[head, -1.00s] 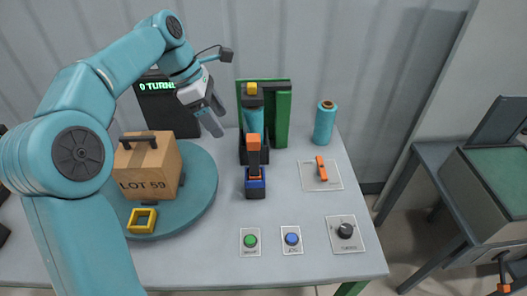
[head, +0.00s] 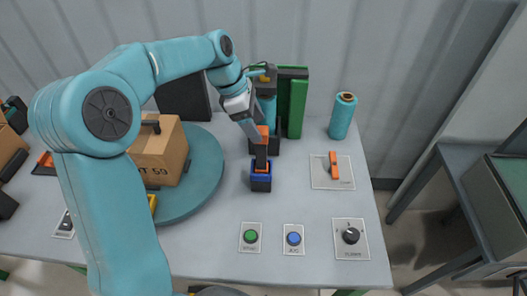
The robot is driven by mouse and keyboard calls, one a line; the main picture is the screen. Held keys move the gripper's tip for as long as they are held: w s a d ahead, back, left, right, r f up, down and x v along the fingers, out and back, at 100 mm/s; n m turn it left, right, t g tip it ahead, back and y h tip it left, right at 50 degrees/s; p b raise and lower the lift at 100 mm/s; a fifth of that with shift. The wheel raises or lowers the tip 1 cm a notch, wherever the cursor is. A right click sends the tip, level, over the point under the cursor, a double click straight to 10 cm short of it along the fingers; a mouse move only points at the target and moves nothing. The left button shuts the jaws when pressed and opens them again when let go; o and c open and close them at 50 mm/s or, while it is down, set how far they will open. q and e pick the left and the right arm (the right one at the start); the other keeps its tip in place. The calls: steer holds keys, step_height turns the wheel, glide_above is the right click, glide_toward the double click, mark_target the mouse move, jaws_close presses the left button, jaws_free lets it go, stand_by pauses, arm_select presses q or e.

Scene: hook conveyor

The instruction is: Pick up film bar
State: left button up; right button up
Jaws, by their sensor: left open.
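My left gripper (head: 255,132) comes down from the upper left and is open. Behind is a teal film roll on a dark stand (head: 266,147) by a green panel (head: 298,108), partly hidden by my arm. My right gripper is not in view.
A turntable (head: 206,178) carries a cardboard box (head: 160,158) at the left. A spare teal roll (head: 342,116) stands at the back right. An orange lever (head: 333,165), green button (head: 250,236), blue button (head: 293,238) and knob (head: 350,236) lie to the right and front.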

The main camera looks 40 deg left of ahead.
mark_target(261, 154)
arm_select(q)
steer(key=shift+w+a+f, duration=0.1)
steer(key=shift+f, duration=0.7)
steer(key=x, duration=0.2)
steer(key=p+x, duration=0.1)
steer(key=x, duration=0.1)
steer(key=shift+d+f, duration=0.2)
steer(key=shift+d, duration=0.3)
steer(key=shift+a+f, duration=0.15)
steer(key=shift+f, duration=0.2)
steer(key=shift+d+r, duration=0.15)
steer(key=shift+d, duration=0.05)
steer(key=c, duration=0.3)
steer(key=shift+a, duration=0.1)
jaws_close()
